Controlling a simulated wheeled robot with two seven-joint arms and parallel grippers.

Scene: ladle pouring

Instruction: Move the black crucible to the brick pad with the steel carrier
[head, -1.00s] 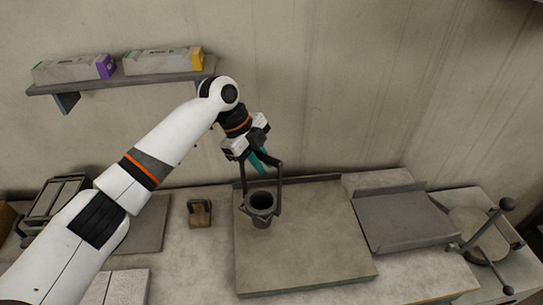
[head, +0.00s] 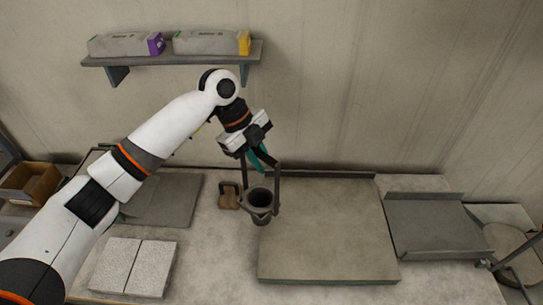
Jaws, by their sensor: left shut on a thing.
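My left gripper (head: 256,146) is shut on the teal grip of the steel carrier (head: 278,185), a dark frame that hangs down from it. The black crucible (head: 258,198) sits upright in the carrier, between its two side arms, with its open mouth up. Crucible and carrier are over the left edge of the large grey slab; they seem to hang above it, but the gap below is hard to see. The brick pad (head: 133,266), two pale bricks side by side, lies at the front left of the bench, apart from the crucible. My right gripper is not in view.
A wooden block with a dark handle (head: 229,197) stands just behind and left of the crucible. A dark plate (head: 175,203) lies behind the bricks. A grey tray (head: 438,228) is at the right. A wall shelf (head: 180,58) holds two boxes. Bare bench lies between bricks and slab.

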